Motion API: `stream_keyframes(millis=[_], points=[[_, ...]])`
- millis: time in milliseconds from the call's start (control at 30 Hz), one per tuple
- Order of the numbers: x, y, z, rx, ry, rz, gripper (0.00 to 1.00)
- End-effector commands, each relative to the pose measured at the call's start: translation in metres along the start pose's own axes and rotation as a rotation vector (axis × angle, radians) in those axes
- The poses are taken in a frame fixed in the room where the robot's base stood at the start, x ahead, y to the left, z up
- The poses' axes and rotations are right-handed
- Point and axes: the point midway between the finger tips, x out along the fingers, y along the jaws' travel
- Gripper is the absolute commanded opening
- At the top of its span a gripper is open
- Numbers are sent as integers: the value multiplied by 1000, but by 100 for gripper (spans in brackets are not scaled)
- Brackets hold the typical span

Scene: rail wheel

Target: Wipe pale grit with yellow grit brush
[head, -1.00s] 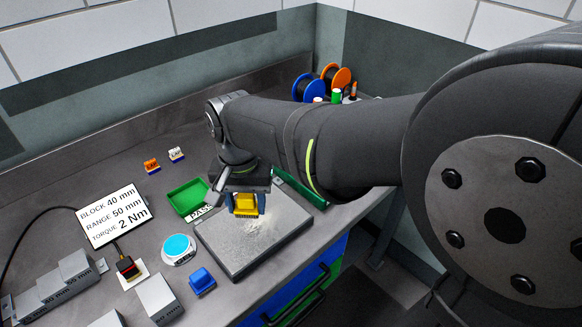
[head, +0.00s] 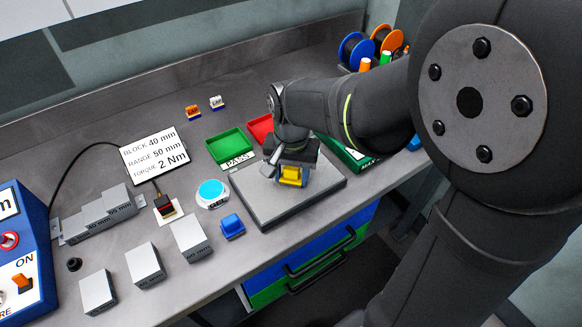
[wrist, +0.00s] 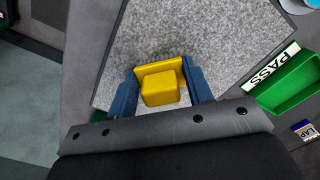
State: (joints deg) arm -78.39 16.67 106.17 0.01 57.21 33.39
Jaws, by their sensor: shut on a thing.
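The yellow grit brush (head: 291,176) is between the fingers of my gripper (head: 293,179), which is shut on it. It is over the middle of the grey plate (head: 262,213), and appears to be down at its surface. In the wrist view the brush (wrist: 160,85) sits between the blue fingers of my gripper (wrist: 163,92), over the speckled top of the plate (wrist: 225,35). I cannot make out a distinct pale grit patch now. The area under and right around the brush is hidden.
A green PASS tray (head: 229,147) and a red tray (head: 260,129) stand behind the plate. A blue block (head: 232,227) and a cyan-topped GEL pot (head: 211,193) are close to its left. Grey blocks (head: 145,264) stand at the front left.

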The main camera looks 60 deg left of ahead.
Motion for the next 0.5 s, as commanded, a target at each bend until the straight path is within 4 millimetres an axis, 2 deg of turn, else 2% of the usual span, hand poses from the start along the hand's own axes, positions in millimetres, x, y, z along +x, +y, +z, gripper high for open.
stream_keyframes(millis=[500], points=[[1, 34, -34, 3, 1, 0, 22]])
